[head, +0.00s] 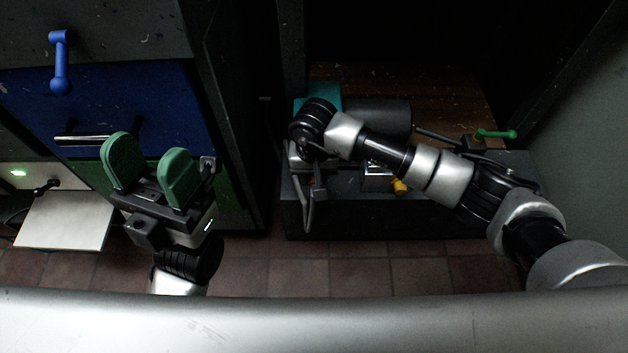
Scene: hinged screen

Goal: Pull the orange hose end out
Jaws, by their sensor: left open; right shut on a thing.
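My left gripper (150,172) is at the left, its two green finger pads wide apart with nothing between them. My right arm reaches in from the right over a low dark unit, and my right gripper (308,168) points down at the unit's left front. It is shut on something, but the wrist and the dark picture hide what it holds. A small yellow-orange piece (400,186) sticks out at the unit's front, right of the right gripper and apart from it. I cannot tell whether it is the orange hose end; no other orange part shows.
The low unit carries a dark cylinder (378,115), a teal block (318,90) and a green lever (495,134). A grey bent bar (306,208) is at its left front. Tiled floor (340,272) is clear in front.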

